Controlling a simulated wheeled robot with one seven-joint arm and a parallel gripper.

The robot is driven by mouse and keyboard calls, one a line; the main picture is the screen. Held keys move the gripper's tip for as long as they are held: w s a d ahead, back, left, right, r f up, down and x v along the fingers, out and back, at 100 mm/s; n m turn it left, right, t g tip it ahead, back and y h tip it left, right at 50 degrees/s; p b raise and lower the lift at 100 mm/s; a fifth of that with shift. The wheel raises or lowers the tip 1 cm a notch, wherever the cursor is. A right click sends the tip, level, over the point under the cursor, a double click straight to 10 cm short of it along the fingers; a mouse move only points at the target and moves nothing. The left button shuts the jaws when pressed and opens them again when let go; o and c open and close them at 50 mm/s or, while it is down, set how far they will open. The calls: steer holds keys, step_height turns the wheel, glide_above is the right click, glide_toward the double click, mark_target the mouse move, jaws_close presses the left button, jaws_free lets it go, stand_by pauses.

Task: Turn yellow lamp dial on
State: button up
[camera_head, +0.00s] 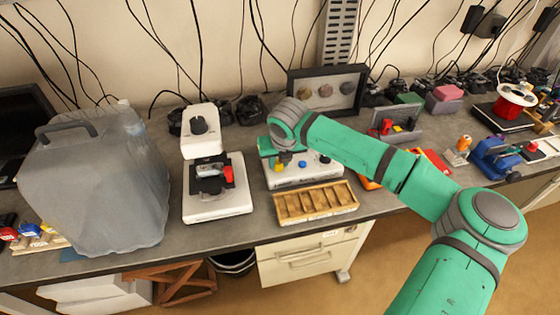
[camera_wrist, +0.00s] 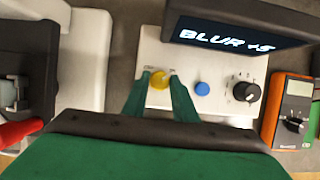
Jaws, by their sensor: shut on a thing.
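The yellow dial (camera_wrist: 159,80) sits on a white control panel (camera_wrist: 215,68) between the two green fingers of my gripper (camera_wrist: 160,82). The fingers are closed on its sides. A blue knob (camera_wrist: 202,88) and a black knob with a printed scale (camera_wrist: 245,92) are to its right on the same panel. In the head view, my gripper (camera_head: 284,154) reaches down over the white device (camera_head: 292,181), where the yellow dial (camera_head: 277,167) shows partly below it. A dark screen (camera_wrist: 238,36) above the panel reads "BLUR +5". The dial's exact turn and the lamp's state cannot be told.
A wooden slotted tray (camera_head: 316,204) lies in front of the device. A white instrument (camera_head: 217,186) stands to the left, beside a large grey container (camera_head: 95,185). An orange meter (camera_wrist: 290,108) is close on the right. A framed display (camera_head: 328,89) stands behind.

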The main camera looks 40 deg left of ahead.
stand_by(0.3)
steer(key=o, duration=1)
steer(key=shift+o, duration=0.2)
steer(key=v, duration=1)
steer(key=shift+r, duration=0.35)
steer(key=shift+d, duration=0.1)
